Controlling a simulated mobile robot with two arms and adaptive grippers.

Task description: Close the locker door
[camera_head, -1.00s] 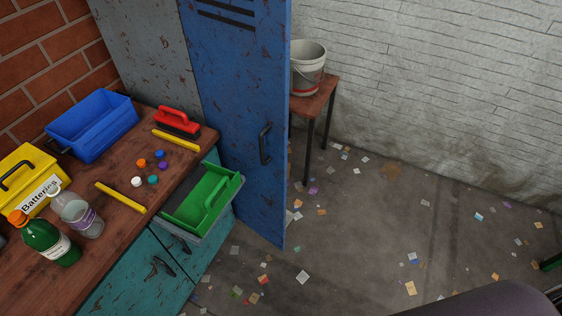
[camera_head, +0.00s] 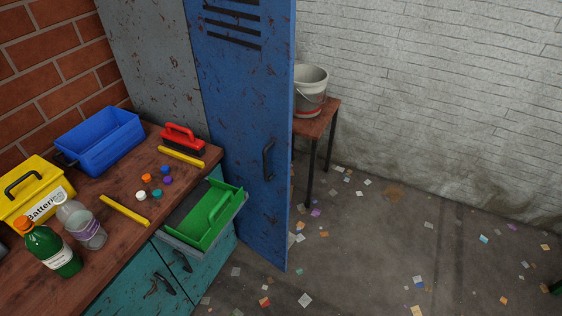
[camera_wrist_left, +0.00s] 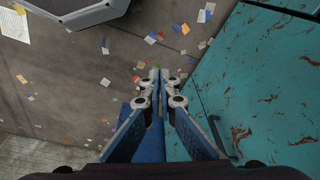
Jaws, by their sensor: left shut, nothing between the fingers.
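The blue locker door (camera_head: 235,110) stands open in the head view, next to a grey locker panel (camera_head: 150,60). It has vent slots at the top and a dark handle (camera_head: 268,158) near its right edge. My left gripper (camera_wrist_left: 155,72) shows only in the left wrist view. It is shut and empty, pointing over the littered floor beside the teal cabinet. My right gripper is in neither view.
A wooden bench (camera_head: 190,148) over the teal cabinet (camera_head: 135,284) holds bins, bottles, caps and a brush. A green tray (camera_head: 205,215) juts out near the door. A bucket (camera_head: 310,90) stands on a stool (camera_head: 325,122) behind the door.

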